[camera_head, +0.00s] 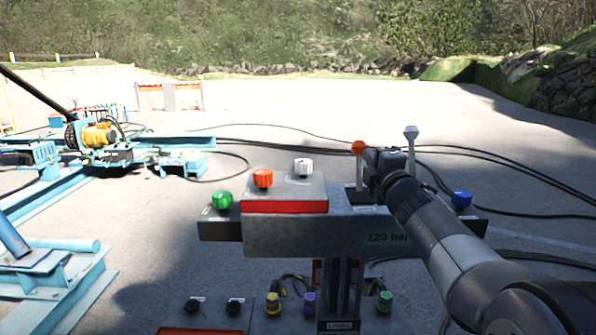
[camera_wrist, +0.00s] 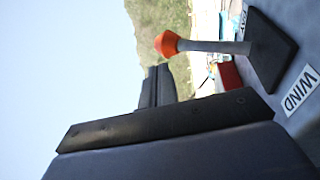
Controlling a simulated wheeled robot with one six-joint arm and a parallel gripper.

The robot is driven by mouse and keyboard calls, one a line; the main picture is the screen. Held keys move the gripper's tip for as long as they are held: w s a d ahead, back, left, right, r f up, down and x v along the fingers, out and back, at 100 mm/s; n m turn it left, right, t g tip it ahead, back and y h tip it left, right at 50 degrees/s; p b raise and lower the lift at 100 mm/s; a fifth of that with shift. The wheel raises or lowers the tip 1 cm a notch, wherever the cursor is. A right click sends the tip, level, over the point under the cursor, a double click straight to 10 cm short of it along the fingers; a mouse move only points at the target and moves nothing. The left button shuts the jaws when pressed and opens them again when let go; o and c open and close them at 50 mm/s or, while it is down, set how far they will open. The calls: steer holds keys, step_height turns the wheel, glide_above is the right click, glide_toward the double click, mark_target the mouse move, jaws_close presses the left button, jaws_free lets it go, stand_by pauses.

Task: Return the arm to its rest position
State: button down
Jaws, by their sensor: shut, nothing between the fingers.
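My arm reaches in from the lower right of the head view. My gripper (camera_head: 380,168) is at the control panel (camera_head: 290,236), just right of the orange-topped lever (camera_head: 358,149). In the wrist view my gripper's dark fingers (camera_wrist: 157,86) are shut and empty. The orange knob and pale shaft of that lever (camera_wrist: 168,43) stand apart from them there, above a dark base plate and a "WIND" label. A grey-topped lever (camera_head: 410,133) stands just behind my gripper; its lower part is hidden.
The panel carries green (camera_head: 222,200), orange (camera_head: 263,178), white (camera_head: 303,167) and blue (camera_head: 461,199) knobs. A lower box with several knobs and connectors stands below. Blue frames with a yellow machine (camera_head: 97,135) are at the left. Black cables (camera_head: 480,151) cross the ground behind. The paving beyond is open.

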steer(key=b+v, duration=0.3)
steer(key=v, duration=0.9)
steer(key=shift+f+t, duration=0.3)
steer(key=shift+f, duration=0.1)
